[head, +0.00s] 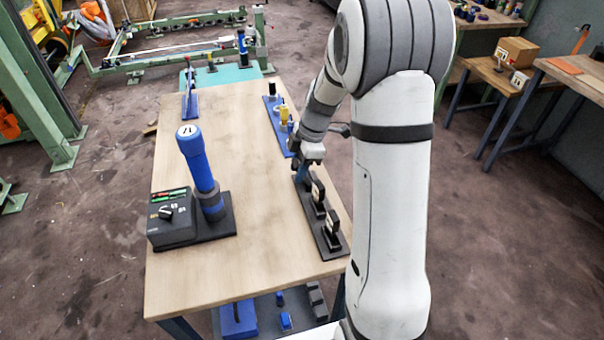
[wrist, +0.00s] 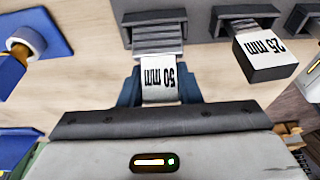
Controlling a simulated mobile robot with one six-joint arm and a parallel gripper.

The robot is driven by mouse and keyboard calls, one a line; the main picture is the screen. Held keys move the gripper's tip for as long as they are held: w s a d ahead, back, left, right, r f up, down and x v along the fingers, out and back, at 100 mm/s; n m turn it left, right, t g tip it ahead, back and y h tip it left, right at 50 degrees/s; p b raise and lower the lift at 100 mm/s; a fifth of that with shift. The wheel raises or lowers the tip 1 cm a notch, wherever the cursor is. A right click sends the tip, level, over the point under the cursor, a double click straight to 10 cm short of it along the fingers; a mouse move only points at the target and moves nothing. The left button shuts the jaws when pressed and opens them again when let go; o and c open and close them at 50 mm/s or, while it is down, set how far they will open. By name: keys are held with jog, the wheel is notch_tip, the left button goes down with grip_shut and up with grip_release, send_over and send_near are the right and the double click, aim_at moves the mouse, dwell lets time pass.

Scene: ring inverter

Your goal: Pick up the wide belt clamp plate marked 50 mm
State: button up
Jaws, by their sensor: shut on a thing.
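The wide clamp plate marked 50 mm (wrist: 158,75) is between the blue fingers of my gripper (wrist: 160,88) in the wrist view. Its white label faces the camera, and a grey ribbed part shows just beyond it, at a dark holder. I cannot tell whether the plate is clear of the holder. In the head view my gripper (head: 303,172) is over the far end of the dark rack (head: 328,240) at the table's right edge, and the held plate is mostly hidden. A plate marked 25 mm (wrist: 258,50) sits to the right in the wrist view.
On the wooden table (head: 250,260), a blue cylinder (head: 196,160) stands on a dark base beside a black control box (head: 171,217). A blue tray (head: 271,110) with small parts lies beyond my gripper. The table's middle is clear.

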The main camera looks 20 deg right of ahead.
jog(key=shift+r+p, duration=1.3)
jog(key=shift+r, duration=2.05)
